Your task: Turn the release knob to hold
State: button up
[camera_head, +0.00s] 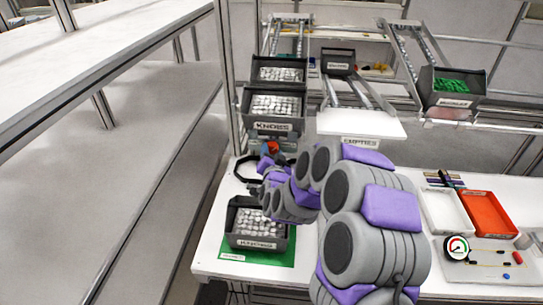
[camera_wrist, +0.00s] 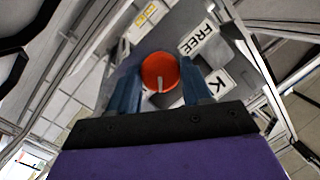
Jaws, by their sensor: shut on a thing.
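The release knob (camera_wrist: 160,70) is a round orange-red cap with a pale pointer line, which points toward the bottom of the wrist view. My gripper (camera_wrist: 160,84) has one blue finger on each side of the knob and is shut on it. A white label reading FREE (camera_wrist: 198,40) lies up and right of the knob. A second label, partly hidden and showing a K (camera_wrist: 217,84), lies right of it. A yellow-marked label (camera_wrist: 147,19) is above. In the head view the knob (camera_head: 271,147) shows as a small red spot just beyond my gripper (camera_head: 268,160).
A dark bin of pale parts (camera_head: 258,223) stands on a green mat (camera_head: 284,250), left of my arm. A KNOBS bin (camera_head: 275,107) is above the knob. A white tray (camera_head: 447,212), an orange tray (camera_head: 487,212) and a gauge (camera_head: 456,247) lie to the right.

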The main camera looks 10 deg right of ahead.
jog(key=shift+f, duration=0.1)
jog(key=o, duration=0.8)
jog(key=shift+w, duration=0.1)
jog(key=shift+o, duration=1.3)
